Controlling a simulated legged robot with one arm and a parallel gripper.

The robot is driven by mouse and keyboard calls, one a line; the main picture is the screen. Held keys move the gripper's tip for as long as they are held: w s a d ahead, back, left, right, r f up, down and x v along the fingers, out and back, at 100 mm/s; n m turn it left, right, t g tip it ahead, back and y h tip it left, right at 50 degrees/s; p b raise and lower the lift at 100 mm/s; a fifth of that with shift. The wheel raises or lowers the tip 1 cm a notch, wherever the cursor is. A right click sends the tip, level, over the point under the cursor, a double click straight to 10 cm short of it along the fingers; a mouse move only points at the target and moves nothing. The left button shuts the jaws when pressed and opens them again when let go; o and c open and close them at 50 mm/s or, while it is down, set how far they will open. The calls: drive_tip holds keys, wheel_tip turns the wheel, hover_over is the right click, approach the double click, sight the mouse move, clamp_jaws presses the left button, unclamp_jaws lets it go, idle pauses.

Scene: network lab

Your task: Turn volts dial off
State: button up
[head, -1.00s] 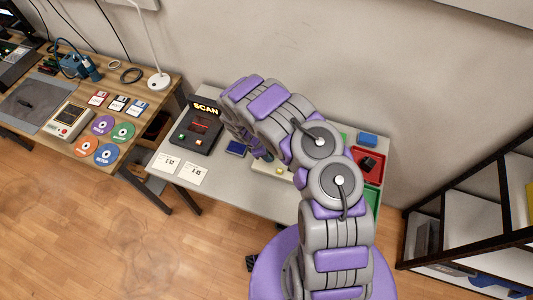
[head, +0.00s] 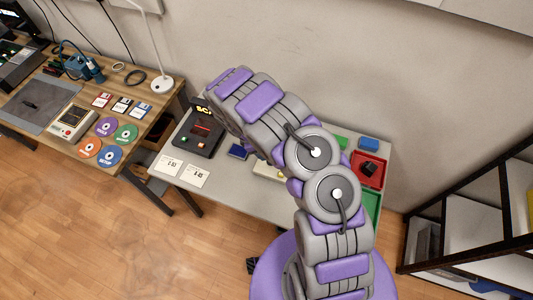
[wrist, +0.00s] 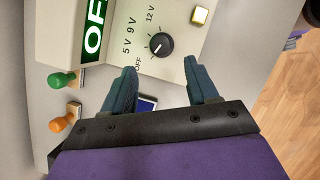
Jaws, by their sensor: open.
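In the wrist view the volts dial (wrist: 161,45) is a round black knob on a cream panel (wrist: 185,68), with OFF, 5V, 9V and 12V printed around it. Its small white mark seems to point down-left, towards the OFF label. A green display (wrist: 95,27) beside it shows white letters starting "OF", cut by the frame edge. My gripper (wrist: 159,64) is open, its two teal fingers apart on either side below the dial, with nothing between the tips. In the head view the cream device (head: 266,171) is mostly hidden behind my arm, and my gripper is hidden.
Green (wrist: 62,79) and orange (wrist: 62,124) pegs stand beside the device. In the head view a black SCAN unit (head: 197,134) is left of my arm, and a red tray (head: 368,169) is right.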

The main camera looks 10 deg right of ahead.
drive_tip(key=v, duration=0.9)
drive_tip(key=shift+r, duration=0.4)
drive_tip(key=shift+a, duration=0.15)
drive_tip(key=s+d+r+m+g+y+b, duration=0.1)
drive_tip(key=s+d+r+m+b, duration=0.2)
drive_tip(key=s+d+r+m, duration=0.4)
drive_tip(key=s+d+r+m+b, duration=0.25)
drive_tip(key=s+r, duration=0.35)
drive_tip(key=r, duration=0.4)
drive_tip(key=s+a+r+m+y+b, duration=0.2)
drive_tip(key=s+m+b, duration=0.3)
drive_tip(key=s, duration=1.9)
drive_tip(key=shift+m+y, duration=0.8)
drive_tip(key=shift+m, duration=0.15)
drive_tip(key=shift+s+a, duration=0.1)
drive_tip(key=shift+a, duration=0.05)
